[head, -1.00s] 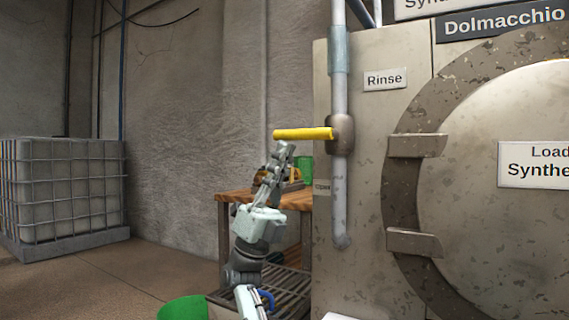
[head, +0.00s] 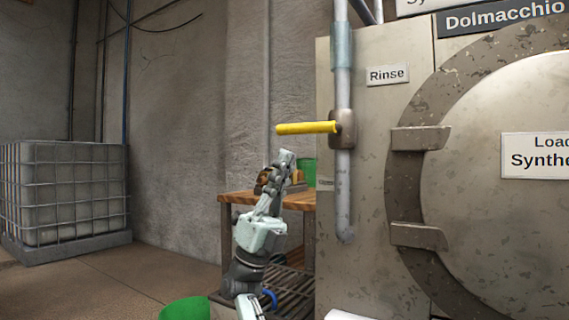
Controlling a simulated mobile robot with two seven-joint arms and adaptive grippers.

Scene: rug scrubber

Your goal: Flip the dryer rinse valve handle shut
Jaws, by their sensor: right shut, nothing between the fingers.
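The yellow rinse valve handle (head: 305,128) sticks out level to the left from the brown valve body (head: 342,129) on the grey vertical pipe (head: 343,190). A "Rinse" label (head: 388,75) is on the dryer panel right of the pipe. My right gripper (head: 286,156) is below the handle, near its middle in the picture, with a visible gap between them. It is shut and empty, pointing up. My left gripper is not in view.
The dryer's round door (head: 500,170) and its hinges fill the right side. A wooden-topped table (head: 235,197) with a green container (head: 309,172) stands behind my arm. A caged white tank (head: 65,195) stands at the left. A green bucket (head: 184,310) is at the bottom.

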